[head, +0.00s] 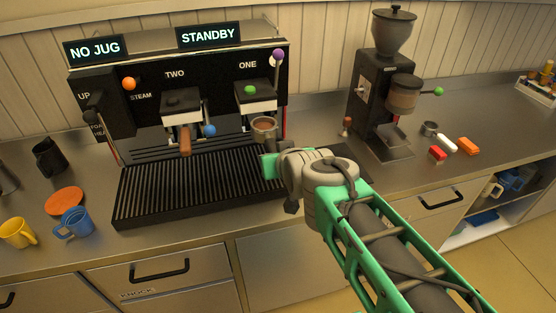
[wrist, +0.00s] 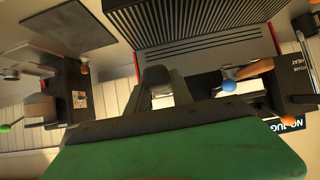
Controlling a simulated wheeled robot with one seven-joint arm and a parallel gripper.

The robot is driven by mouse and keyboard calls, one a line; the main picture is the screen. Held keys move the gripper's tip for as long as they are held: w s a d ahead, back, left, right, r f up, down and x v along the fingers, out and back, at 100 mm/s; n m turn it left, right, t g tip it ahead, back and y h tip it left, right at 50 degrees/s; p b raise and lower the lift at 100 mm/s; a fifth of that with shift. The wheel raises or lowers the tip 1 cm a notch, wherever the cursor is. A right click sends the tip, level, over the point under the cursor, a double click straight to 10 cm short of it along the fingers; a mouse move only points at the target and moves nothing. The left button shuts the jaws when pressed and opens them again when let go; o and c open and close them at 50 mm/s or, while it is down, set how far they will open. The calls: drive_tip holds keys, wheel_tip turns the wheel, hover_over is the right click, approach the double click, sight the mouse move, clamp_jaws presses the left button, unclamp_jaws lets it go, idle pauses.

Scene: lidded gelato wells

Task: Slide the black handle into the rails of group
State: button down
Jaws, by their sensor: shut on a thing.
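The espresso machine (head: 222,70) has group ONE (head: 256,92) at the right and group TWO (head: 181,100) at the left. A portafilter basket (head: 265,128) with brown coffee in it is just below and in front of group ONE, apparently upright. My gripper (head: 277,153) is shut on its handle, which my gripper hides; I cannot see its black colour. Whether the basket touches the group's rails cannot be told. Another portafilter with a brown wooden handle (head: 185,140) sits in group TWO; it also shows in the wrist view (wrist: 250,70). In the wrist view, my green gripper body covers the lower middle.
The ribbed drip tray (head: 190,185) lies below the groups. A blue knob (head: 209,130) is left of the basket. Mugs (head: 75,224) and an orange disc (head: 63,201) are left. The front counter is mostly clear.

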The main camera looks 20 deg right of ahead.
sight(270, 138)
drive_tip(key=shift+w+r+b, duration=0.1)
drive_tip(key=shift+w+b, duration=0.3)
drive_tip(key=shift+w, duration=0.7)
drive_tip(key=shift+f+b, duration=0.2)
drive_tip(key=shift+b, duration=0.65)
idle(0.5)
drive_tip(key=shift+w+b, duration=0.35)
drive_tip(key=shift+w, duration=1.1)
drive_tip(key=shift+w+b, duration=0.35)
drive_tip(key=shift+w, duration=1.6)
drive_tip(key=shift+f+b, duration=0.1)
drive_tip(key=shift+b, duration=0.7)
